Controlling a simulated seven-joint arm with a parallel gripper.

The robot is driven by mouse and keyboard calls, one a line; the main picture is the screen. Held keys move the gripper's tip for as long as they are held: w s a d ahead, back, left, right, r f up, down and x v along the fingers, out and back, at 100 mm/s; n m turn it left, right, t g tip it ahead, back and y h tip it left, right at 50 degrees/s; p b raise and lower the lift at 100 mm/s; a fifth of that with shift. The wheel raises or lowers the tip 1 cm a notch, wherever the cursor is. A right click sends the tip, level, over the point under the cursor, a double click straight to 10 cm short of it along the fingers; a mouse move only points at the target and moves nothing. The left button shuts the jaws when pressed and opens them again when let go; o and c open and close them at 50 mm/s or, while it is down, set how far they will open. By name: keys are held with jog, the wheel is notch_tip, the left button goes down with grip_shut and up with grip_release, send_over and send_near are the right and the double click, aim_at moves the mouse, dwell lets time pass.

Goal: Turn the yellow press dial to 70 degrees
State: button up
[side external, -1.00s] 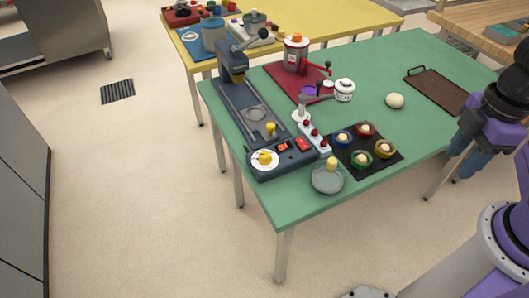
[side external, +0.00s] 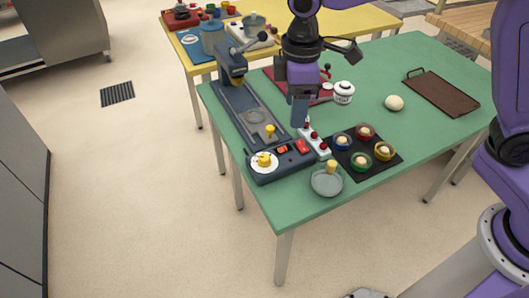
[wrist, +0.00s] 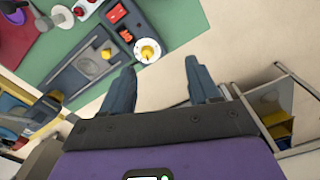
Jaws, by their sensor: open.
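The yellow press dial (side external: 264,160) sits on a white round face at the near-left corner of the dark blue press (side external: 253,116). In the wrist view the yellow dial (wrist: 147,51) is at upper middle, beyond my fingertips. My gripper (side external: 300,112) points down above the table, right of the press and behind the dial. In the wrist view my gripper (wrist: 160,80) shows two separated fingers with nothing between them. The gripper is apart from the dial. The dial's exact angle is too small to read.
Red buttons (side external: 302,146) sit right of the dial on the press. A white block with red knobs (side external: 314,142), a grey dish (side external: 327,181) and a black mat (side external: 372,170) with several colored cups stand close by. A brown tray (side external: 442,92) lies at right.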

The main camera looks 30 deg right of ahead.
send_over(265, 157)
notch_tip(265, 157, down, 2)
notch_tip(265, 157, down, 18)
jog(key=shift+r, duration=0.25)
dwell(0.4)
jog(key=c, duration=1)
